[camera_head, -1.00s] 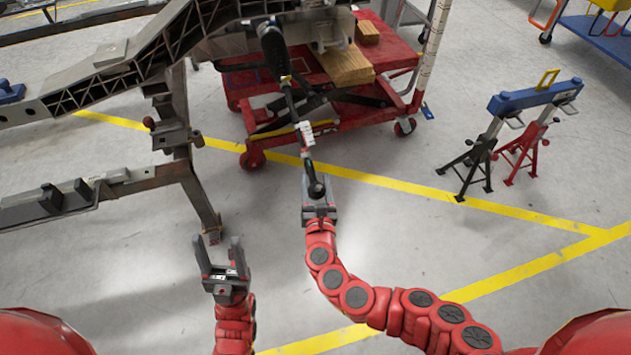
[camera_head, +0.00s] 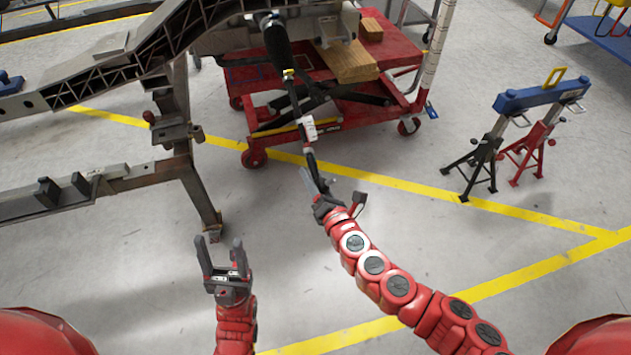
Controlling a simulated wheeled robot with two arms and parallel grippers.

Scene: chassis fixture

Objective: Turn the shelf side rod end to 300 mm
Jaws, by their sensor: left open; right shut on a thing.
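The rod (camera_head: 290,85) hangs down from the chassis (camera_head: 118,68), with a black bellows (camera_head: 277,45) at its upper end and a white tag (camera_head: 307,128) on its lower part. Its dark lower end, the rod end (camera_head: 312,163), runs down into my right gripper (camera_head: 316,184). My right gripper is shut on the rod end and turned so its jaws show at a slant; they partly hide the end. My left gripper (camera_head: 221,254) is open and empty, pointing up, to the left of and below the rod end, apart from it. I cannot read any length.
A red lift cart (camera_head: 240,78) with wooden blocks (camera_head: 345,65) stands behind the rod. A chassis stand leg (camera_head: 203,190) is left of the rod. A blue beam on stands (camera_head: 540,96) is at the right. The floor between has yellow lines and is clear.

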